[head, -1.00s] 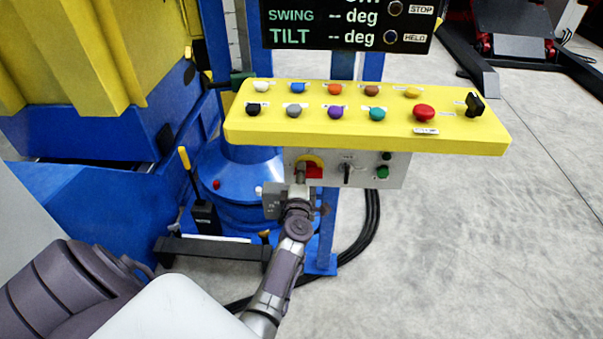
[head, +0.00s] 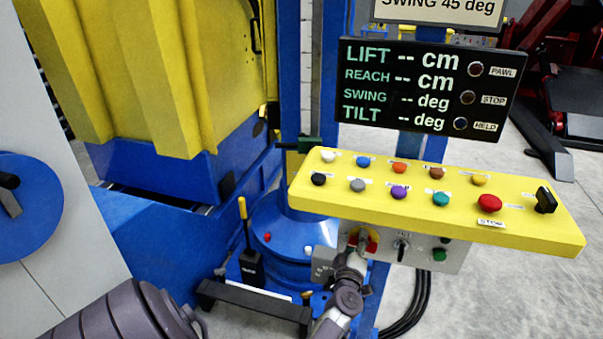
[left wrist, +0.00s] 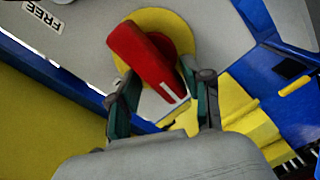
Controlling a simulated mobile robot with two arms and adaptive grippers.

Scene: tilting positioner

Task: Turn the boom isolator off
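The boom isolator is a red rotary handle (left wrist: 148,58) on a round yellow plate (left wrist: 188,30), on a grey box under the yellow console. In the left wrist view the handle lies diagonally, its white-marked end toward the lower right. In the head view the isolator (head: 373,243) is partly hidden by my left gripper (head: 362,238). In the left wrist view my left gripper (left wrist: 163,88) is open, its fingers on either side of the handle's marked end, with visible gaps. Contact with the handle cannot be told. My right gripper is not in view.
The yellow console (head: 535,232) with coloured buttons and a red stop button (head: 490,202) overhangs the box. A black selector (head: 402,246) and green button (head: 439,255) sit right of the isolator. The display (head: 420,90) shows dashes. A yellow-handled lever (head: 243,210) stands left.

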